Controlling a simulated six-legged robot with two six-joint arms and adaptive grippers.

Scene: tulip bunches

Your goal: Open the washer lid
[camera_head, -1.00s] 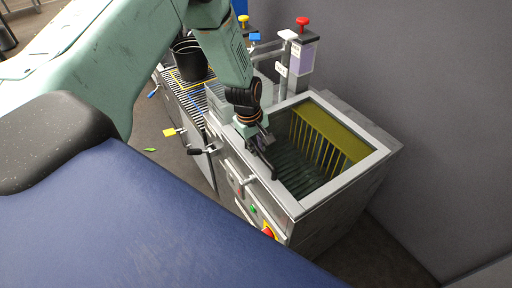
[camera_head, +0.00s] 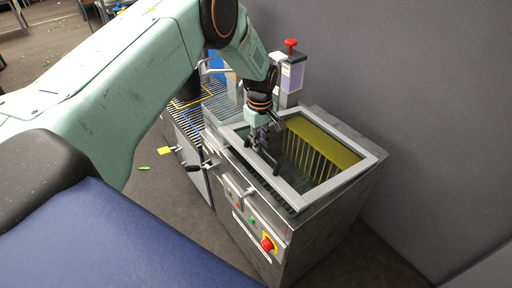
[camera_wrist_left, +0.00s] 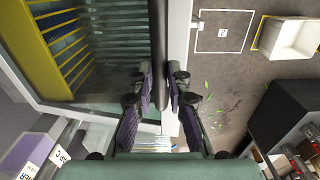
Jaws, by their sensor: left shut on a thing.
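The washer (camera_head: 325,222) is a steel box at the middle right in the head view. Its lid (camera_head: 343,180) is a light grey frame with a see-through pane, showing a yellow slatted rack (camera_head: 325,140) inside. The lid's front edge looks slightly raised, with a dark gap below it. My left gripper (camera_head: 264,143) is shut on the dark bar handle (camera_head: 268,163) along the lid's front side. In the left wrist view, the fingers (camera_wrist_left: 160,82) close around this dark bar (camera_wrist_left: 158,30), beside the light frame. My right gripper is out of view.
A dispenser with a red top (camera_head: 291,62) stands behind the washer, near the grey wall (camera_head: 430,100). A slatted counter (camera_head: 190,118) adjoins on the left. Floor shows in front.

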